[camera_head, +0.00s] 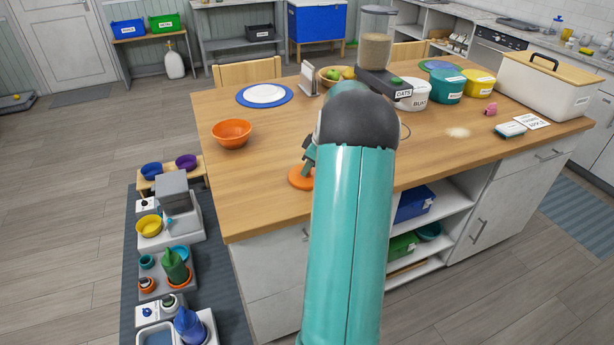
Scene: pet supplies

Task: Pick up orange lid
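The orange lid (297,180) lies near the front edge of the wooden table (255,200), left of my teal arm. It is a flat orange disc, and its right part is hidden behind my gripper and arm. My gripper (307,170) points down at the lid, with its grey fingers over or against its upper side. My arm hides much of the gripper, so I cannot tell whether the fingers are open or closed on the lid.
An orange bowl (232,133) and a blue-rimmed plate (264,95) stand left on the table. A food dispenser (375,45) and labelled tubs (448,86) stand further back. Pet bowls and feeders (172,230) crowd the floor mat at left. The table between orange bowl and lid is clear.

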